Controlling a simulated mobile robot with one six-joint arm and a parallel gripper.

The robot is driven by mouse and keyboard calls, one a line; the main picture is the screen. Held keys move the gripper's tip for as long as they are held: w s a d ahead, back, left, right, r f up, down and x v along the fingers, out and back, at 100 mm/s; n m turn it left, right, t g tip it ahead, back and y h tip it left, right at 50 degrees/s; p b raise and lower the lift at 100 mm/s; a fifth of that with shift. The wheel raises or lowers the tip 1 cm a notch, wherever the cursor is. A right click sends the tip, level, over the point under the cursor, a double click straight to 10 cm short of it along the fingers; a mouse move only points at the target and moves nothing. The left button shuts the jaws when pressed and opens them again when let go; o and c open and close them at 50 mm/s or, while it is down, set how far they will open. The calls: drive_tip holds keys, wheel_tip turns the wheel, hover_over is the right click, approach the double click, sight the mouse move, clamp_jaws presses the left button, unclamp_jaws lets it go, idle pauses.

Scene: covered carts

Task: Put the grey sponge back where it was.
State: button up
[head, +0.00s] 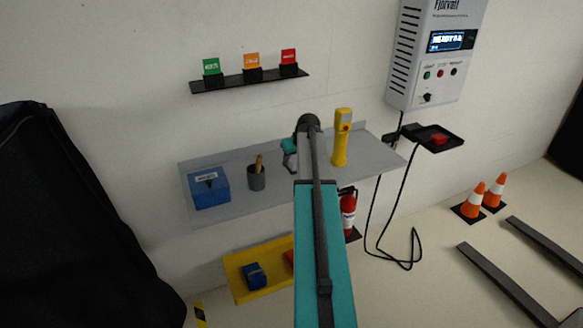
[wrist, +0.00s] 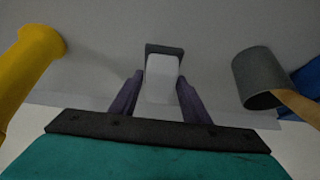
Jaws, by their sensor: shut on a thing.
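My gripper (wrist: 160,78) is shut on a pale grey block with a dark band at its far end, which looks like the grey sponge (wrist: 162,88). The sponge sits between the two dark fingers in the wrist view. In the head view my gripper (head: 290,166) is over the grey wall shelf (head: 373,157), partly behind my arm, and the sponge cannot be made out there. I cannot tell whether the sponge touches the shelf.
The yellow handheld device (head: 341,138) stands right of my gripper. The dark grey cup (head: 256,178) with a brown handle and the blue box (head: 208,188) stand left. A narrow black rack (head: 235,83) with coloured cards hangs above. A yellow tray (head: 240,290) lies below.

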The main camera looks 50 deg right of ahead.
drive_tip(key=shift+f+p, duration=0.65)
drive_tip(key=shift+f, duration=0.75)
drive_tip(key=shift+f, duration=0.2)
drive_tip(key=o, duration=1)
drive_tip(key=shift+r, duration=0.2)
drive_tip(key=b+v, duration=0.3)
drive_tip(key=v, duration=0.9)
drive_tip(key=shift+s, duration=0.15)
